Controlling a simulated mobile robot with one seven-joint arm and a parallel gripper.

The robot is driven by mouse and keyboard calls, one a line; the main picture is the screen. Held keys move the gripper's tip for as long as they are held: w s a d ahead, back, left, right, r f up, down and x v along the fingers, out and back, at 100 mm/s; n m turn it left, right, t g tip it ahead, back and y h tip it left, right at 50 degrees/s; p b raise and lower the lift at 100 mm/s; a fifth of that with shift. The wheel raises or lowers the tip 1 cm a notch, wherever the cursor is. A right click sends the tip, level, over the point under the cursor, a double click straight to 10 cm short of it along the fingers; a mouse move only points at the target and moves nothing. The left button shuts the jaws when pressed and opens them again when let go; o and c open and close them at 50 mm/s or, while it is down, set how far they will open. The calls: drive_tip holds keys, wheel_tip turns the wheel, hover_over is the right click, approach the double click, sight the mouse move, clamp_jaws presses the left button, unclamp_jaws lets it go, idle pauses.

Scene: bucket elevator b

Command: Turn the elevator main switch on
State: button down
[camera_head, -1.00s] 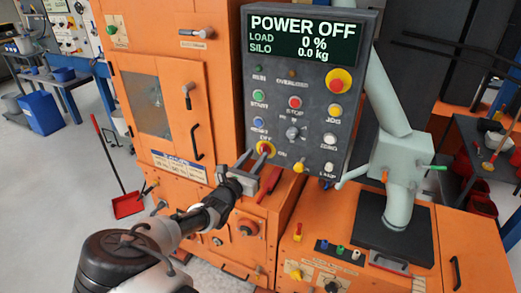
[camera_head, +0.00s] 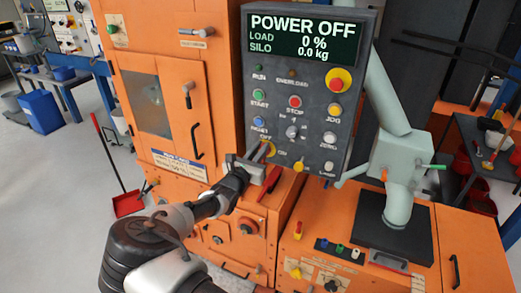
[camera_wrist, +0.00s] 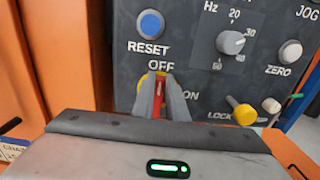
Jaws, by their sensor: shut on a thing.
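The main switch, a red handle on a yellow plate (camera_wrist: 159,84), sits at the lower left of the grey control panel (camera_head: 306,110), marked OFF above and ON to the right. My gripper (camera_head: 266,153) is at the switch with its fingers shut on the red handle. In the wrist view the two grey fingertips (camera_wrist: 162,92) stand on either side of the handle, which looks upright below OFF. The fingers hide most of the switch. The panel display (camera_head: 304,39) reads POWER OFF, LOAD 0 %, SILO 0.0 kg.
The blue RESET button (camera_wrist: 151,24) is just above the switch. The Hz dial (camera_wrist: 231,42), white ZERO knob (camera_wrist: 290,51) and yellow LOCK knob (camera_wrist: 244,114) are to the right. The orange cabinet (camera_head: 165,110) stands at left, a grey-green pipe (camera_head: 388,100) at right.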

sight(272, 150)
drive_tip(key=shift+s+d+f+m, duration=0.1)
drive_tip(key=shift+f+m, duration=0.15)
drive_tip(key=shift+m, duration=0.15)
drive_tip(key=m, duration=0.3)
drive_tip(key=d+f+m, duration=0.1)
drive_tip(key=m, duration=0.2)
drive_tip(key=m+b, duration=0.1)
drive_tip(key=m, duration=0.2)
drive_tip(key=shift+s+d+f, duration=0.25)
drive_tip(key=shift+s+d, duration=0.15)
drive_tip(key=m+b, duration=0.2)
drive_tip(key=f+m+b, duration=0.1)
drive_tip(key=m+b, duration=0.2)
drive_tip(key=shift+d+f, duration=0.15)
drive_tip(key=m+b, duration=0.2)
drive_tip(key=b, duration=0.1)
drive_tip(key=shift+f+m, duration=0.1)
drive_tip(key=shift+m, duration=0.2)
drive_tip(key=shift+r+m+b, duration=0.2)
drive_tip(key=shift+m+b, duration=0.1)
drive_tip(key=shift+b, duration=0.05)
drive_tip(key=c, duration=1.8)
unclamp_jaws()
drive_tip(key=shift+a, duration=0.2)
drive_tip(key=shift+o, duration=0.2)
drive_tip(key=shift+d, duration=0.1)
